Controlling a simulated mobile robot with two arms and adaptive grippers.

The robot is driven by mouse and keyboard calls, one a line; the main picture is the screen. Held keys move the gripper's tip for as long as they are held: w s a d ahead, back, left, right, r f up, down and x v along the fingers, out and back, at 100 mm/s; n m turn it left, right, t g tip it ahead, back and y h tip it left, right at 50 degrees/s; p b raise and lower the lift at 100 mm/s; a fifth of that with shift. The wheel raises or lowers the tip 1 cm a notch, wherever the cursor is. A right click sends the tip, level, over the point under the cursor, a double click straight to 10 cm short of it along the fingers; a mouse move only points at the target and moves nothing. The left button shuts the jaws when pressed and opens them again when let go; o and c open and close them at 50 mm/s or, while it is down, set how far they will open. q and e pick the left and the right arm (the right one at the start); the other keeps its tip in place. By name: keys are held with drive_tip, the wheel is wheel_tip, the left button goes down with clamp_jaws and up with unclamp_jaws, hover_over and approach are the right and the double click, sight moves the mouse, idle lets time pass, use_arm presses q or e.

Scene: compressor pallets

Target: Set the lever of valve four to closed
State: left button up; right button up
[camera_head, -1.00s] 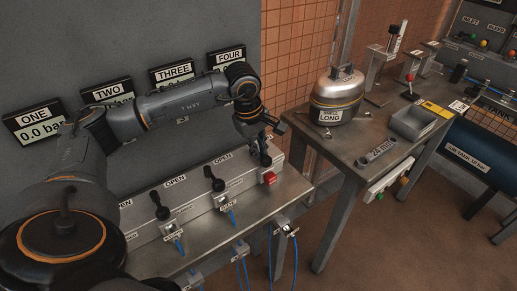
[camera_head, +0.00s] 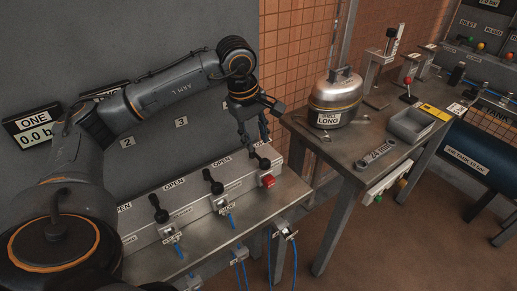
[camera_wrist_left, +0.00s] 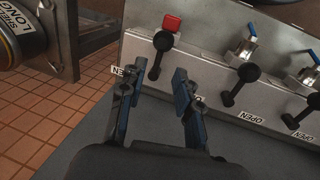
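The lever of valve four (camera_head: 264,163) is the rightmost black lever on the metal valve box, beside a red block (camera_head: 268,181). My left gripper (camera_head: 257,143) is just above and behind this lever. Nothing is gripped. My right gripper is not in view.
Two more black levers (camera_head: 214,182) (camera_head: 158,210) stand along the box to the left, with blue hoses in front. My left arm hides most gauge displays; display ONE (camera_head: 36,128) shows. A table (camera_head: 345,150) with a silver vessel (camera_head: 335,97) stands to the right.

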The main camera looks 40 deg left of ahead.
use_arm(q)
drive_tip(key=r, duration=0.2)
drive_tip(key=s+r, duration=0.1)
drive_tip(key=r, duration=0.2)
drive_tip(key=shift+r, duration=0.15)
drive_tip(key=shift+a, duration=0.1)
